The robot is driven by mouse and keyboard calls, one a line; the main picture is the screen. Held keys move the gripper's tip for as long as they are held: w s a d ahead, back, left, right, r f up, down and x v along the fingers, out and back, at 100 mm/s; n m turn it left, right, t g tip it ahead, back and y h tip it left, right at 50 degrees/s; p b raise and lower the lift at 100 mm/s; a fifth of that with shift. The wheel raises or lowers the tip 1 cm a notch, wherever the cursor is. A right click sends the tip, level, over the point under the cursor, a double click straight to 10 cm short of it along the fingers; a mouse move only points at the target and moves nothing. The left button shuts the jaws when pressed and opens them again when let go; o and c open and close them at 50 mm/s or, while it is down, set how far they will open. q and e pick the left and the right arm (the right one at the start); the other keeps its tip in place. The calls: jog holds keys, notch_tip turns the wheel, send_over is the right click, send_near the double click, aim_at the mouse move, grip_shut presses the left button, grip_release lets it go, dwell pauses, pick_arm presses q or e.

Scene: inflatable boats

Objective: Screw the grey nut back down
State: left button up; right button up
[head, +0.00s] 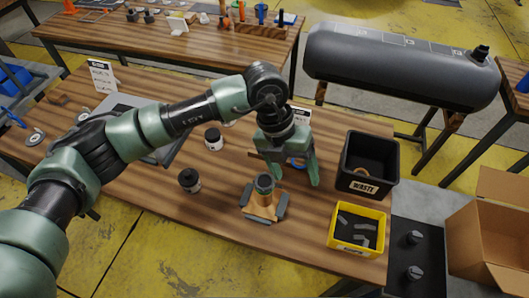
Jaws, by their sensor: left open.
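A grey cylindrical piece (264,182) stands upright on a tan holder (259,206) with grey blocks at its sides, on the wooden table. It may be the grey nut; at this size I cannot tell the nut from the part under it. My left gripper (297,181) points down with its two green fingers spread, just right of and behind this piece in the picture. Nothing is clearly held between the fingers. A small blue and white item (295,162) shows behind the fingers, partly hidden. My right gripper is not in view.
A black waste bin (348,187) and a yellow box (335,241) with grey pieces stand right of the gripper. Two small dark jars, one behind (213,141) and one nearer (189,181), stand left. A grey inflatable tube (400,68) lies behind. The front-left tabletop is mostly clear.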

aim_at(264, 181)
pick_arm(q)
jog(key=w+a+t+y, duration=0.2)
jog(key=w+a+y, duration=0.15)
jog(key=a, duration=0.35)
jog(key=shift+n, duration=0.4)
jog(key=f+b, duration=0.3)
jog(key=f, duration=0.2)
jog(key=f+b, duration=0.2)
jog(key=f, duration=0.1)
jog(key=shift+w+d+f+b, duration=0.1)
jog(key=shift+w+d+b, duration=0.05)
jog(key=shift+w+b, duration=0.2)
jog(key=shift+w+f+b, duration=0.1)
jog(key=shift+f+b, duration=0.5)
jog(key=shift+f, duration=0.05)
jog(key=shift+r, duration=0.1)
jog(key=shift+c, duration=0.3)
jog(key=c, duration=1.3)
jog(key=shift+c, duration=0.2)
